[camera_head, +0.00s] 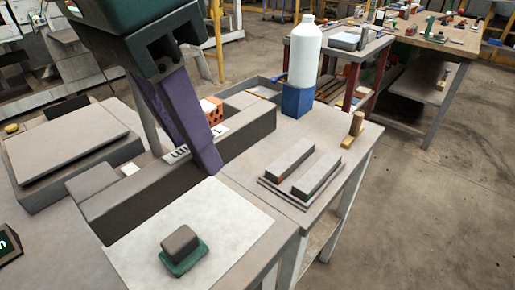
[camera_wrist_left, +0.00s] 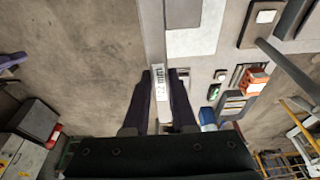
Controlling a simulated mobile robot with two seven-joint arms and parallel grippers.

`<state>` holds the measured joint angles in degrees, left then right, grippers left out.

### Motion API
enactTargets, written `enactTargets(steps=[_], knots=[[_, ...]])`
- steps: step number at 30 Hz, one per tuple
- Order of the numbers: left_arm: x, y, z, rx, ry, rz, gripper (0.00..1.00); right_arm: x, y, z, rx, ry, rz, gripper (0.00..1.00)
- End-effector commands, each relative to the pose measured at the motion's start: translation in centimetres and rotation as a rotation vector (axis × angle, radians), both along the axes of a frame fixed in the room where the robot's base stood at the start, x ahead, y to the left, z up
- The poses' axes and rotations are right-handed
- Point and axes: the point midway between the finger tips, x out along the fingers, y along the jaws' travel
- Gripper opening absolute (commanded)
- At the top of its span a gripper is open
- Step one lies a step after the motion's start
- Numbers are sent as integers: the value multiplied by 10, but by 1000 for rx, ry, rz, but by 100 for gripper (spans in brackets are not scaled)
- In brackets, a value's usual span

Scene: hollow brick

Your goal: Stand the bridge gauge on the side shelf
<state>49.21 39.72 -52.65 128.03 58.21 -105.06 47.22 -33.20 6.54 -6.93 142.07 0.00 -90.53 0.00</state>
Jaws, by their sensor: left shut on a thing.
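My left gripper (camera_head: 185,150) comes down from the upper left with two long purple fingers. They are shut on the bridge gauge, apparently the long grey bar (camera_head: 245,137) with a white marked label on top. The near finger covers part of its front face. In the left wrist view my left gripper (camera_wrist_left: 163,75) has the marked label (camera_wrist_left: 160,84) between its fingers. The gauge lies lengthwise; I cannot tell whether it touches the surface below. I cannot tell for sure which surface is the side shelf. My right gripper is not in view.
A white sheet (camera_head: 130,250) bears a grey block (camera_head: 180,241) on a green base. An orange holed brick (camera_head: 212,108) is behind the bar. A white bottle (camera_head: 303,52) stands on a blue block (camera_head: 296,101). Two grey bars (camera_head: 290,159) lie at right. A grey slab (camera_head: 65,145) is at left.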

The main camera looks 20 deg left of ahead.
Motion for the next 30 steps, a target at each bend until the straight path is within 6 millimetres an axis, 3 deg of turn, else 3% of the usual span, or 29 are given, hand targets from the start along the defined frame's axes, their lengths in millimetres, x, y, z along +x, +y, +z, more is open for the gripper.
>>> enactTargets(steps=[6, 12, 20, 27, 30], knots=[[-2, 1, -66, 2, 6, 1, 0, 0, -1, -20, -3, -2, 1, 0], [-1, 1, -118, 3, 3, 1, 0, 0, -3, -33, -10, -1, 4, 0], [0, 0, -146, 0, 0, -1, 0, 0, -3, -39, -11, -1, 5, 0], [0, 0, -181, 1, 0, -1, 0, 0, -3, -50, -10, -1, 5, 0], [0, 0, -185, 1, -1, -2, 0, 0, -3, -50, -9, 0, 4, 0]])
